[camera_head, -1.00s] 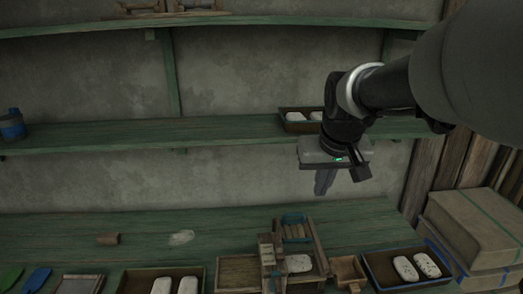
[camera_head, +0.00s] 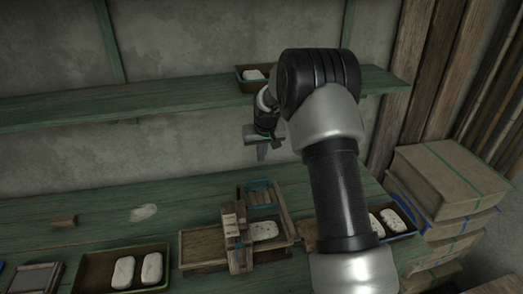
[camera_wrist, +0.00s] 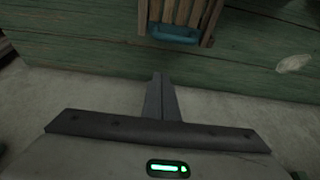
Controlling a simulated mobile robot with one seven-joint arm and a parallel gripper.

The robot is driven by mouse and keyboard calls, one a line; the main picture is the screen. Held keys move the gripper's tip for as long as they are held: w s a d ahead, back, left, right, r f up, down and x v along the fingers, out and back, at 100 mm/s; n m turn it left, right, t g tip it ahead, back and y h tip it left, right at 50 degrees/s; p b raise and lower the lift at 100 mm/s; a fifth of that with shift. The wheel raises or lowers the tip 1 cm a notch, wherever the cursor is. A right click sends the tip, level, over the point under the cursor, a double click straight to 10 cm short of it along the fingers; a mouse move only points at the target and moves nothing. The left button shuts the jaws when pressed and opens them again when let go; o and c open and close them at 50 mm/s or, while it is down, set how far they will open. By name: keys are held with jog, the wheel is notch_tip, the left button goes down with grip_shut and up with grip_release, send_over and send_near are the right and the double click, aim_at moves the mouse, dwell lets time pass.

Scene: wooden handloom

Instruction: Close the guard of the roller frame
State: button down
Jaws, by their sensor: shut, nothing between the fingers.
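The roller frame (camera_head: 238,242) is a small wooden frame on the green workbench, with a white speckled slab (camera_head: 264,230) in it. Its guard (camera_head: 262,198) is a slatted wooden panel with a teal handle (camera_head: 259,184). The guard appears raised at the back of the frame. In the wrist view the slats of the guard (camera_wrist: 178,12) and the teal handle (camera_wrist: 175,33) show at the top edge. My gripper (camera_head: 262,153) is shut and empty, pointing down above and behind the guard, apart from it. Its fingers (camera_wrist: 158,78) also show in the wrist view, short of the handle.
A green shelf (camera_head: 170,102) crosses the wall near my gripper, with a small tray (camera_head: 240,80) on it. Trays (camera_head: 86,277) with white slabs flank the frame. Stacked boxes (camera_head: 448,175) stand at right. The bench's left back is mostly clear.

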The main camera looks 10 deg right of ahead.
aim_at(263, 185)
jog(key=f, duration=0.1)
jog(key=s+f, duration=0.1)
jog(key=f, duration=0.1)
jog(key=s+f+p, duration=0.1)
jog(key=f, duration=0.1)
jog(key=shift+f, duration=0.2)
jog(key=shift+s+f, duration=0.1)
jog(key=shift+s, duration=0.1)
